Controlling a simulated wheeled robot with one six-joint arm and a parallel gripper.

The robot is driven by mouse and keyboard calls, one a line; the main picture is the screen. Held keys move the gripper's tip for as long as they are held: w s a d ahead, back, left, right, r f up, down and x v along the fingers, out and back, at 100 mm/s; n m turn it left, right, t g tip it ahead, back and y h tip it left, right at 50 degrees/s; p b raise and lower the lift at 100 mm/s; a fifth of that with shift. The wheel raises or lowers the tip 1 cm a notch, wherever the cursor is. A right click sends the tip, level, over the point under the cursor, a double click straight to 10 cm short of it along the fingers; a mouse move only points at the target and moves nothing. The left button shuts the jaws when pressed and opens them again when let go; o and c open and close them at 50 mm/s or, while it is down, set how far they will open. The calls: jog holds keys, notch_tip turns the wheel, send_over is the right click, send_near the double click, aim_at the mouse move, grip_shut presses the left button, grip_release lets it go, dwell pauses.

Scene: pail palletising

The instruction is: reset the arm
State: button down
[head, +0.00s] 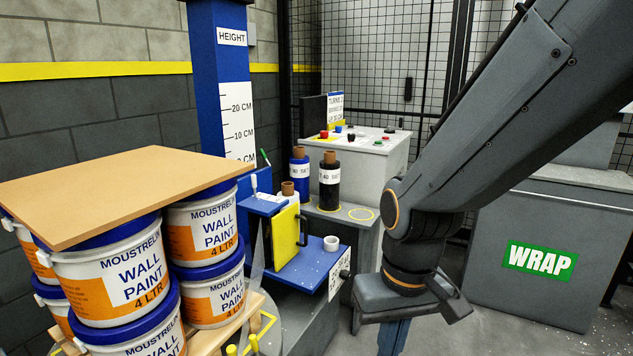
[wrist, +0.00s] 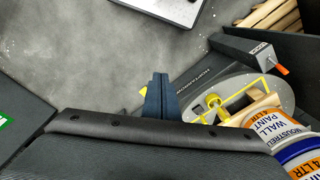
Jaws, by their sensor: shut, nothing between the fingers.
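My arm comes in from the upper right of the head view and bends down. My gripper (head: 393,340) hangs at the bottom of that view, its lower end cut off by the frame edge. In the wrist view my gripper (wrist: 160,82) shows its two dark blue fingers side by side and shut, with nothing between them. It points over bare grey floor and touches nothing that I can see.
White paint pails (head: 110,277) with blue lids stand stacked at left, with a brown sheet (head: 115,190) on top. A control box (head: 362,155) and wrap rolls (head: 329,184) stand behind. A grey WRAP cabinet (head: 500,285) stands at right. Grey floor (wrist: 85,60) is clear.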

jog(key=s+d+r+m+p, duration=0.2)
jog(key=d+r+p, duration=0.6)
jog(key=r+p, duration=0.2)
jog(key=shift+s+r+h+p, duration=0.15)
jog(key=shift+h+p, duration=0.15)
jog(key=shift+p, duration=0.8)
